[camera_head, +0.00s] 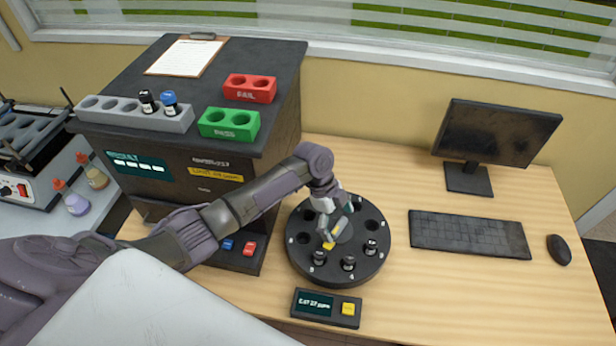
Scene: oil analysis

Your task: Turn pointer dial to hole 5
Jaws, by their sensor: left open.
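The round black dial (302,270) sits on the wooden desk with holes around its rim. Several dark vials (348,263) stand in its front and right holes. The pointer (331,241) at its centre has a yellow end that points toward the front left of the dial. The hole numbers are too small to read surely. My left gripper (334,222) is open over the dial's centre, around or just above the pointer; contact cannot be told. The gripper and wrist hide part of the dial's back left. My right gripper is not in view.
A black analyser (275,85) stands at left, with red (250,95), green (229,135) and grey (190,122) racks on top. A small display box (327,308) lies in front of the dial. A keyboard (468,234) and monitor (497,132) stand at right.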

